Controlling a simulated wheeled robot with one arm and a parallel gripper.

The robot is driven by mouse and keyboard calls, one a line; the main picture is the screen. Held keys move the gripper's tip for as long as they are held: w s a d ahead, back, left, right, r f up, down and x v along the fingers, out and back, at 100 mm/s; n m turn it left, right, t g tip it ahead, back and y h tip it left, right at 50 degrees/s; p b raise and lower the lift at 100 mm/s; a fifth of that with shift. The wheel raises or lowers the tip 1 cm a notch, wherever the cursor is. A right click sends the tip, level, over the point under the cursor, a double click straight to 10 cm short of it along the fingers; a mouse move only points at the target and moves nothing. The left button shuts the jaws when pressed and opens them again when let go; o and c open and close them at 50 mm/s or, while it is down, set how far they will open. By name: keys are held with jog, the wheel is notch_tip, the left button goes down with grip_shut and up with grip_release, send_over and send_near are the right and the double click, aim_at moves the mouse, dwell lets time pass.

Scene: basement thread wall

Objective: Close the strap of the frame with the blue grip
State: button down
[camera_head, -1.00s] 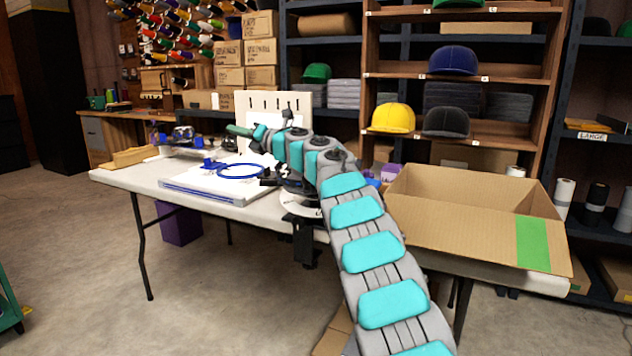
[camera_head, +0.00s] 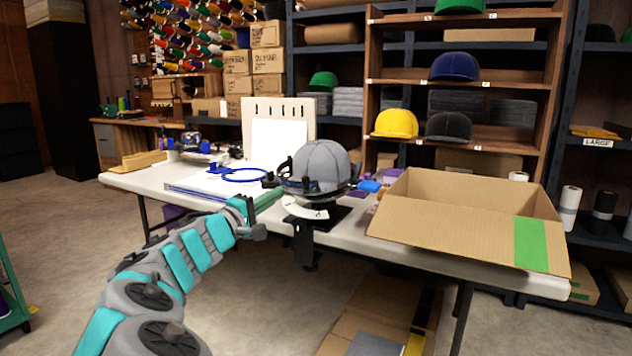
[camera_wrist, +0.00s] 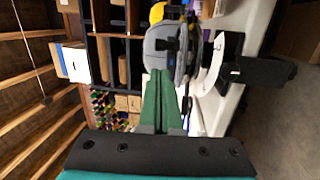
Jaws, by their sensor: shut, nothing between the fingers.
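A grey cap (camera_head: 325,162) sits on a dark cap frame (camera_head: 292,186) clamped at the table's front edge. A blue grip (camera_head: 369,186) shows at the right of this frame. The frame's black band runs around the cap's lower part, with dark parts standing out at its left. I cannot tell how the strap's end lies. My gripper (camera_head: 268,200) is in front and left of the frame, its green fingers shut and empty. In the wrist view the shut fingers (camera_wrist: 158,78) point at the cap (camera_wrist: 160,48) and overlap its lower edge; contact cannot be told.
An open cardboard box (camera_head: 470,225) stands right of the frame. A blue hoop (camera_head: 243,175) lies on a white board to the left, with a white pegboard (camera_head: 280,105) behind. Shelves with caps (camera_head: 395,121) stand at the back. Floor in front is clear at left.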

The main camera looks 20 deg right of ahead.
aim_at(303, 179)
jog(key=shift+m+g+h, duration=0.3)
jog(key=x, duration=0.6)
jog(key=s+p+x, duration=0.1)
jog(key=x, duration=0.2)
jog(key=shift+d+r, duration=0.2)
jog(key=shift+d, duration=0.2)
jog(key=d, duration=0.4)
jog(key=shift+s+d+r, duration=0.15)
jog(key=shift+s+r, duration=0.05)
jog(key=shift+s, duration=0.15)
